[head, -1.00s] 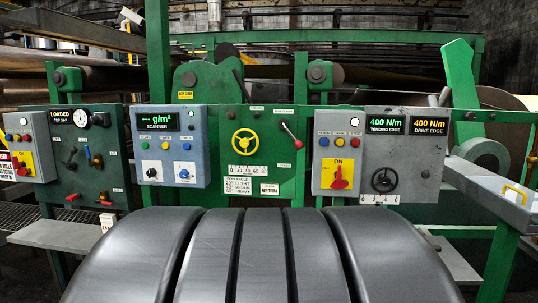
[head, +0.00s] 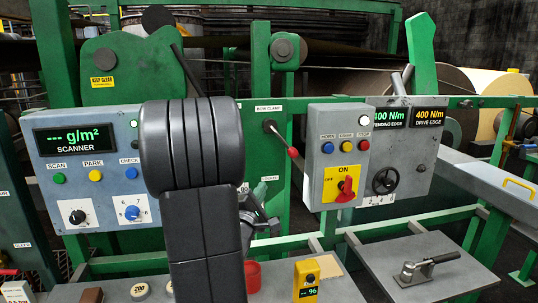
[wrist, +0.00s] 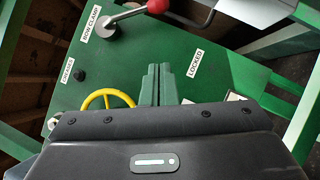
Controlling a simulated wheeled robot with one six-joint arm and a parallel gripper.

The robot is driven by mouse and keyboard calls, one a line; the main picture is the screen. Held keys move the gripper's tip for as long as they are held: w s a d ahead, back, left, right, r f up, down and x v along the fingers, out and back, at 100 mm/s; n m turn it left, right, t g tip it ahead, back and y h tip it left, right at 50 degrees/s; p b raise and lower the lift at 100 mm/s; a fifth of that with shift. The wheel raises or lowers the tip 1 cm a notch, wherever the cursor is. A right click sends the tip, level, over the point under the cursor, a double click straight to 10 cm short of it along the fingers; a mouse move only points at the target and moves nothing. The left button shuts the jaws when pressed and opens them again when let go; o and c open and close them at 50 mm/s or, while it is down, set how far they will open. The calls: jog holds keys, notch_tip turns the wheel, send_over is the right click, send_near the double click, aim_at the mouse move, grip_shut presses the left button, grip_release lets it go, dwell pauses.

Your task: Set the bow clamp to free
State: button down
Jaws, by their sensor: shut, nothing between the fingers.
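The bow clamp lever (head: 281,139) is a metal rod with a red knob, on the green panel under a BOW CLAMP label. From its pivot it slants down and right to the knob in the head view. In the wrist view the lever (wrist: 128,14) runs from its round hub to the red knob at the top edge. My gripper (wrist: 158,68) is shut and empty, in front of the panel. In the head view it sits below the lever, apart from it, partly behind my arm.
The yellow handwheel (wrist: 106,99) lies beside the fingers in the wrist view. A grey control box (head: 338,155) with a red switch stands right of the lever. The scanner box (head: 92,165) is at left. A shelf (head: 430,265) with a clamp tool lies lower right.

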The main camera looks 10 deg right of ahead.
aim_at(289, 153)
jog(key=d+p+x, duration=0.1)
jog(key=x, duration=0.5)
jog(key=s+d+r+p+x, duration=0.1)
jog(key=p+x, duration=0.1)
jog(key=x, duration=0.4)
jog(key=shift+d+r, duration=0.25)
jog(key=shift+d, duration=0.05)
jog(key=shift+w+d+r, duration=0.1)
jog(key=shift+d+r, duration=0.3)
jog(key=shift+d, duration=0.4)
jog(key=shift+r, duration=0.3)
